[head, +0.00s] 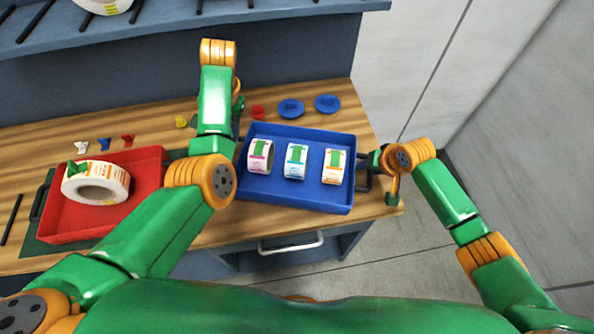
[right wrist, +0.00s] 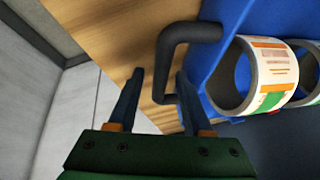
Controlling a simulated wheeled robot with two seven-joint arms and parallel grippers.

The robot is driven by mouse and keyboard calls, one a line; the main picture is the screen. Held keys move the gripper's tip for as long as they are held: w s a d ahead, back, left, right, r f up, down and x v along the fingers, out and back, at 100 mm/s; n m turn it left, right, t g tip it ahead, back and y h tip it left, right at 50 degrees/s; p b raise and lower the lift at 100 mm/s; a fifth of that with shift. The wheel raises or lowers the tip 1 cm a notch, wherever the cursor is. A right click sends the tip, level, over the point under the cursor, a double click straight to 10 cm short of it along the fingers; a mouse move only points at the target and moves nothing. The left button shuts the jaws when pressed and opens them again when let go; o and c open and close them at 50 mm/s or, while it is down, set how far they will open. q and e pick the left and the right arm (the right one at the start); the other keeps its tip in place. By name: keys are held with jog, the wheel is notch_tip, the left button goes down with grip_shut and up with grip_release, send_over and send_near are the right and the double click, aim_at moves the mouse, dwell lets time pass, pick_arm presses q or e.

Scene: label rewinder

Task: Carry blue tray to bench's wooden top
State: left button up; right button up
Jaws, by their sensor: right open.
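The blue tray (head: 297,203) is over the right part of the bench's wooden top (head: 362,140), and looks level. Three label rolls stand in it: pink-marked (head: 260,156), blue-marked (head: 297,161) and orange-marked (head: 335,166). My right gripper (head: 372,163) is open at the tray's right end. In the right wrist view, the tray's dark handle (right wrist: 167,70) lies between the spread fingers (right wrist: 160,88), with a gap on the left side. My left gripper (head: 239,118) is at the tray's left end, mostly hidden behind my left forearm; its jaws and the left handle cannot be seen.
A red tray (head: 60,222) with a large label roll (head: 96,184) sits at the left. Blue discs (head: 290,108) and small red, yellow and white pieces lie along the back. A shelf (head: 190,20) runs above. A drawer handle (head: 290,245) juts from the bench front.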

jog(key=v, duration=1.2)
jog(key=shift+w, duration=0.1)
